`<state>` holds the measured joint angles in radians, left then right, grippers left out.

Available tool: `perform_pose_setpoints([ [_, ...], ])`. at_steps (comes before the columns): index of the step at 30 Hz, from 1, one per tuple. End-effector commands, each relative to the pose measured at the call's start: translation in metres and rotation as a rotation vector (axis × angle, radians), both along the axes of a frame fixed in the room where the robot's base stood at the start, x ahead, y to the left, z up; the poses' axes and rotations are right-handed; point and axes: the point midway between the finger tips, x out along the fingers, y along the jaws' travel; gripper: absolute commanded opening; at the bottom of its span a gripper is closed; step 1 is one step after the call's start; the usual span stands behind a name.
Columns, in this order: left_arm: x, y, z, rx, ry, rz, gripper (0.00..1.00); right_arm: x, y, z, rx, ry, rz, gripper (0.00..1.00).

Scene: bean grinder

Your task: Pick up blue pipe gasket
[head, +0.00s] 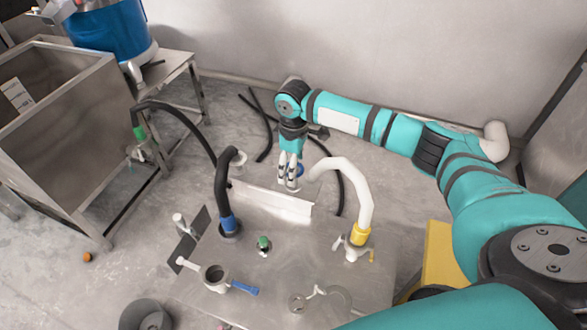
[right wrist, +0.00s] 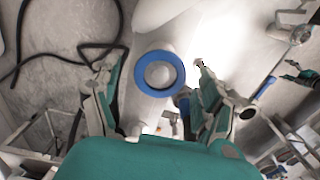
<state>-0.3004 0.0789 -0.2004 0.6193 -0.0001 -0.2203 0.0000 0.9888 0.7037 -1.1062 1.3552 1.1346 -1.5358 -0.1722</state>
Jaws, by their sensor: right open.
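The blue pipe gasket (right wrist: 160,73) is a blue ring around a pale grey round centre in the right wrist view. It appears between the two spread fingers of my right gripper (right wrist: 155,66), with space on both sides. In the head view my right gripper (head: 289,181) points down behind the steel table's raised back edge. A small bit of blue (head: 300,170) shows at its fingers there, mostly hidden. I cannot tell how far the fingertips are from the ring. My left gripper is not in view.
The steel table (head: 265,280) carries a black hose (head: 222,180) with a blue collar and a white pipe (head: 361,195) with a yellow collar, close to my right gripper. A steel bin (head: 60,130) stands left.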

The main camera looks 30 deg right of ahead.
Motion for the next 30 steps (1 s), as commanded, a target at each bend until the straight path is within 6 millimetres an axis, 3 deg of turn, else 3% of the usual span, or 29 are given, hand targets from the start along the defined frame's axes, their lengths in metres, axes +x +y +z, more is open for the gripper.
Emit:
perform_pose_setpoints([
  [1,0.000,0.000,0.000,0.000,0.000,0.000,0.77,0.000,0.000,0.000,0.000,0.000,0.000,0.78],
  [12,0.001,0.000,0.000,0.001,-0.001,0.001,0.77,0.000,0.000,0.000,0.000,0.000,0.000,0.33],
  [20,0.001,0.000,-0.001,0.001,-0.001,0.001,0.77,0.000,0.000,0.000,0.000,0.000,0.000,0.33],
  [26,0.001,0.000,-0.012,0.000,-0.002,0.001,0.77,0.001,0.000,0.002,-0.001,-0.002,0.001,0.33],
  [30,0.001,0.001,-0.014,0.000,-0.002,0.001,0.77,0.001,0.000,0.022,0.001,-0.004,0.000,0.33],
])
